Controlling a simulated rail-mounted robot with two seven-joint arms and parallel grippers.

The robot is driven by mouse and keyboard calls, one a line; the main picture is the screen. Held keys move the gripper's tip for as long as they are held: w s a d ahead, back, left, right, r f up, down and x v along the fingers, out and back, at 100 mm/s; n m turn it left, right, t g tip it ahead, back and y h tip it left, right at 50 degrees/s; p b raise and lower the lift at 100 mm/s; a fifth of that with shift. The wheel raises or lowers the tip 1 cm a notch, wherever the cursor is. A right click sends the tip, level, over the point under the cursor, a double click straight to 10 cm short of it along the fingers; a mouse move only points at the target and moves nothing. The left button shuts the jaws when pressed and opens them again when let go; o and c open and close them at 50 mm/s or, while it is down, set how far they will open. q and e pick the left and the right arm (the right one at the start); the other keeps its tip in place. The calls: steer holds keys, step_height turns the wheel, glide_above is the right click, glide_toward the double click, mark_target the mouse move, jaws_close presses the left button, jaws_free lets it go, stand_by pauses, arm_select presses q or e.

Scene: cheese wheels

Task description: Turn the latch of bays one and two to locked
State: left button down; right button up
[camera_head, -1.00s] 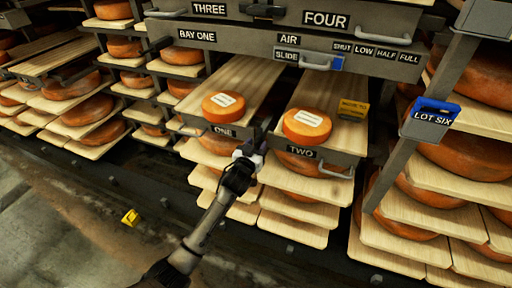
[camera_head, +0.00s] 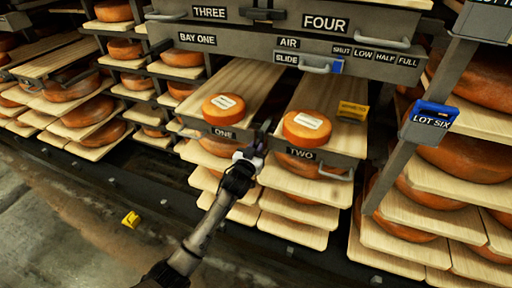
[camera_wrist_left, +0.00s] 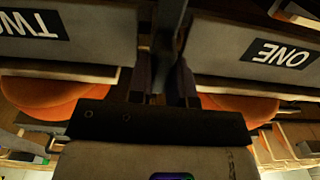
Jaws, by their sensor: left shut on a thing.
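The drawers labelled ONE (camera_head: 222,133) and TWO (camera_head: 302,155) stand side by side, each with an orange cheese wheel carrying a white label. A dark upright latch piece (camera_head: 266,128) shows in the gap between their fronts. My left gripper (camera_head: 257,150) is at this gap, shut on the dark latch piece. In the left wrist view, upside down, the gripper fingers (camera_wrist_left: 164,82) stand either side of the dark piece (camera_wrist_left: 168,40), between the TWO front (camera_wrist_left: 95,45) and the ONE front (camera_wrist_left: 225,45). The fingers hide part of the latch, and its locked mark is not readable. My right gripper is not in view.
Above is a grey panel labelled BAY ONE, AIR and SLIDE with a handle (camera_head: 315,69). A yellow tag (camera_head: 352,110) stands right of wheel two. A blue LOT SIX holder (camera_head: 431,119) is on the right post. Drawer two has a front handle (camera_head: 335,174). Lower shelves hold more cheeses.

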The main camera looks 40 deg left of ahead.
arm_select(q)
steer(key=m+p, duration=0.3)
steer(key=shift+d+r, duration=0.1)
steer(key=shift+r, duration=0.1)
steer(key=shift+m+p, duration=0.75)
steer(key=shift+m, duration=0.15)
steer(key=m+p, duration=0.1)
steer(key=m, duration=0.1)
steer(key=shift+d+f+m, duration=0.1)
steer(key=shift+f+m, duration=0.05)
steer(key=shift+m, duration=0.25)
steer(key=m+p, duration=0.1)
steer(key=m, duration=0.3)
steer(key=shift+f, duration=0.15)
steer(key=m+p, duration=0.1)
steer(key=m, duration=0.4)
steer(key=shift+f+m, duration=0.15)
steer(key=shift+m, duration=0.15)
steer(key=c, duration=1)
jaws_free()
steer(key=shift+c, duration=0.2)
